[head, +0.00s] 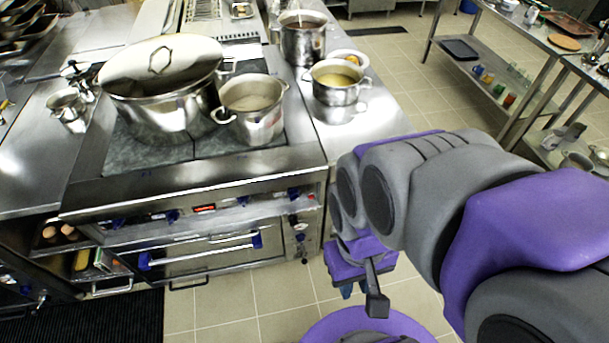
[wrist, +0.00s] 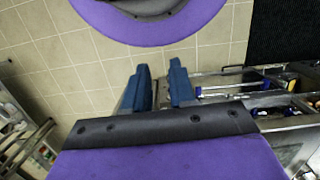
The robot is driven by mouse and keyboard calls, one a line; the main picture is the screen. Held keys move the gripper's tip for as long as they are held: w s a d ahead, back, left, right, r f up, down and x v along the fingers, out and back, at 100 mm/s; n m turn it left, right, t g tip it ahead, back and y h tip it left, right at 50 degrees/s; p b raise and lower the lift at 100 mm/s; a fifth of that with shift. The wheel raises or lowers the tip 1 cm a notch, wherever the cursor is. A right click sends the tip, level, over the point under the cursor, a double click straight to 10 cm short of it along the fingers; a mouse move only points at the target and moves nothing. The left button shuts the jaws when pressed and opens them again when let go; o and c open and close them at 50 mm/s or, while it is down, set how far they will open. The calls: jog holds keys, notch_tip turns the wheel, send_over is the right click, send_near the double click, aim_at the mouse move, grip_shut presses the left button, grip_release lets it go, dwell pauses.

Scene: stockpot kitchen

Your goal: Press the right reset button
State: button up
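My gripper (wrist: 159,68) shows two blue fingers, parted with bare floor between them, so it is open and empty. In the head view my gripper (head: 352,289) hangs low over the floor, to the right of the stove's front and apart from it. The stove (head: 190,185) has a front panel with blue knobs and a red display (head: 204,208). A narrow column of small controls (head: 301,238) sits at the right end of its front. I cannot tell which of these is the right reset button. In the wrist view part of the stove front (wrist: 275,108) shows at the right.
A large lidded stockpot (head: 165,105) and a smaller pot (head: 252,108) stand on the stove. Two more pots (head: 337,85) (head: 303,40) stand on the counter to the right. A blue-ended oven handle (head: 205,252) sticks out below the panel. Tiled floor in front is clear.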

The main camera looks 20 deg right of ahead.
grip_shut()
dwell(1.1)
